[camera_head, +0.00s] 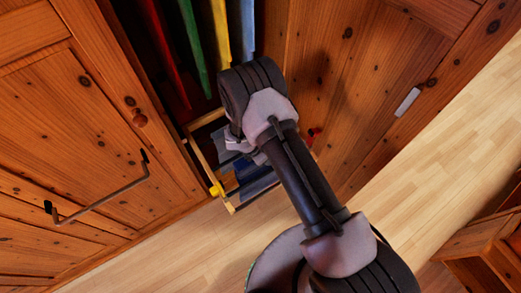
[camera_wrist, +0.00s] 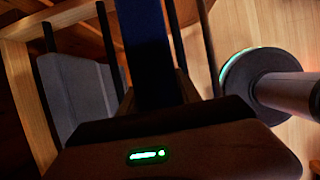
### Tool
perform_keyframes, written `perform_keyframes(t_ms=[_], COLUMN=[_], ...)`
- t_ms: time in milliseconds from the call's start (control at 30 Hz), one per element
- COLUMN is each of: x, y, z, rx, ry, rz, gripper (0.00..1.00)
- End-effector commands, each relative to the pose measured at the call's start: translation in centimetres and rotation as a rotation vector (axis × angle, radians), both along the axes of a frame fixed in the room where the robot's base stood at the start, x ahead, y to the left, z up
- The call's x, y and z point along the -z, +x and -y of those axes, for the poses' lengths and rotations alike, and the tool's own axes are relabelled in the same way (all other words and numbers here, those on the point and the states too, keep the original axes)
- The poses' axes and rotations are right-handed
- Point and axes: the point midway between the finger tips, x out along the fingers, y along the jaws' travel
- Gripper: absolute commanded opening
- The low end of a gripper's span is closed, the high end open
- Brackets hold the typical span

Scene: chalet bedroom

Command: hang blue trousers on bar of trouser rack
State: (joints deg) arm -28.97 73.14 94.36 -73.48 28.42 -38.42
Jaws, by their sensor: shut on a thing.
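The blue trousers show in the wrist view as a dark blue strip (camera_wrist: 145,50), running away from my gripper (camera_wrist: 150,98), which is shut on them. In the head view, a blue patch of cloth (camera_head: 230,183) shows below my gripper (camera_head: 238,146), inside the trouser rack. The trouser rack has a light wooden frame (camera_head: 199,160) and dark bars (camera_wrist: 108,45). The blue strip lies between two dark bars in the wrist view; I cannot tell whether it touches either. My arm and gripper hide much of the rack and the fingertips.
Grey trousers (camera_wrist: 80,95) hang on the rack, left of the blue strip. Red (camera_head: 165,50), green (camera_head: 194,45) and yellow (camera_head: 221,35) garments hang behind in the wardrobe. A wooden door (camera_head: 365,95) stands at right.

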Motion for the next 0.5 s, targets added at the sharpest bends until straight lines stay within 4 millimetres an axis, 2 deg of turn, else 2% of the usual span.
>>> perform_keyframes(t_ms=[200, 500], x=[0.2, 0.3], y=[-1.9, -3.5], z=[1.3, 2.4], rx=[-0.001, 0.000], ry=[-0.001, 0.000], rz=[-0.001, 0.000], gripper=[0.00, 0.00])
